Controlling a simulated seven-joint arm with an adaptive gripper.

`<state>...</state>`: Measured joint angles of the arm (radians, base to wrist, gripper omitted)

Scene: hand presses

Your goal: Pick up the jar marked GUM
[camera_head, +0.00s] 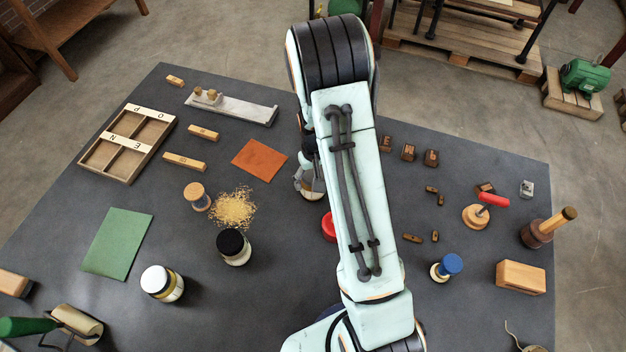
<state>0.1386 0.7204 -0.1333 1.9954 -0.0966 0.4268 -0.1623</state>
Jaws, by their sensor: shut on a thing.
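My gripper (308,178) is partly hidden behind my own arm, near the middle of the table. It is shut on a jar (314,191), of which only a pale, glassy side shows beside the arm. I cannot read a label on it, nor tell whether it is clear of the table. A jar with a black lid (234,244) and a jar with a white lid (162,284) stand upright at the lower left, apart from the gripper. No GUM marking is readable on any jar.
The dark table (330,130) also bears a divided wooden tray (127,144), green sheet (117,243), orange sheet (259,160) and a pile of grains (233,207). A red object (328,227) is half hidden by my arm. Letter blocks (408,152) and a blue-topped item (447,267) lie right.

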